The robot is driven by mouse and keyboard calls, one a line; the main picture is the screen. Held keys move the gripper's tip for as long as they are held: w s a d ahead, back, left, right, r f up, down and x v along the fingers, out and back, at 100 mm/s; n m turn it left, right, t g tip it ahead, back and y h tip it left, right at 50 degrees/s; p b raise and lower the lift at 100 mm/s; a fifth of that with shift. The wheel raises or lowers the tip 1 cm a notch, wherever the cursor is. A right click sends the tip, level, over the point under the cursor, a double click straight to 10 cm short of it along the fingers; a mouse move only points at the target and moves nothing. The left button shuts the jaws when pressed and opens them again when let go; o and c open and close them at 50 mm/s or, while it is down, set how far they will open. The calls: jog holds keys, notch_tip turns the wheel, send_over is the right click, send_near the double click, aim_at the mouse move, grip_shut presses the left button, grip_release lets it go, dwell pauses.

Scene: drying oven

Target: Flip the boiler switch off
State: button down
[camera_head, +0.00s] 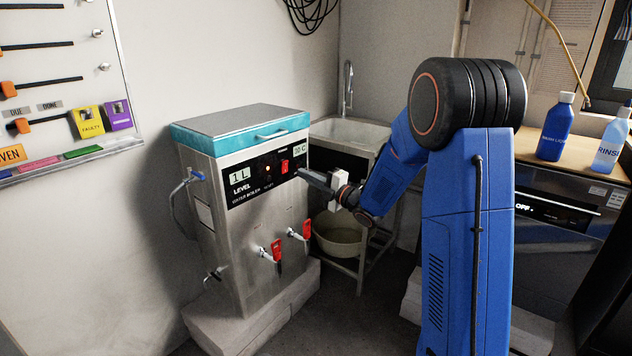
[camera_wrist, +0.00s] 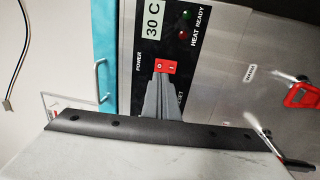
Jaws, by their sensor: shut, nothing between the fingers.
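The steel water boiler (camera_head: 230,235) with a teal lid band stands left of centre on a pale block. Its black front panel (camera_head: 240,190) carries the red power switch (camera_head: 284,166), next to a small display. In the wrist view the red rocker switch (camera_wrist: 168,66) shows with its white marks, sideways, beside the word POWER. My gripper (camera_head: 302,173) is shut and empty, its tips just in front of the panel, right of the switch. In the wrist view the closed fingers (camera_wrist: 163,78) overlap the switch's lower edge; I cannot tell whether they touch it.
Two red-handled taps (camera_head: 276,250) stick out from the boiler's lower front. The lid has a handle (camera_head: 272,133). A sink (camera_head: 350,130) with a bowl (camera_head: 338,235) below stands behind. At right, bottles (camera_head: 556,130) stand on a counter above a dark appliance reading OFF.

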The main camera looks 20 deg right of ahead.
aim_at(285, 163)
jog(key=x, duration=0.5)
jog(key=shift+w+a, duration=0.2)
jog(key=shift+w, duration=0.1)
jog(key=shift+w+a+r, duration=0.1)
jog(key=shift+w+a, duration=0.05)
jog(key=shift+w, duration=0.1)
jog(key=shift+w+r, duration=0.1)
jog(key=shift+r, duration=0.05)
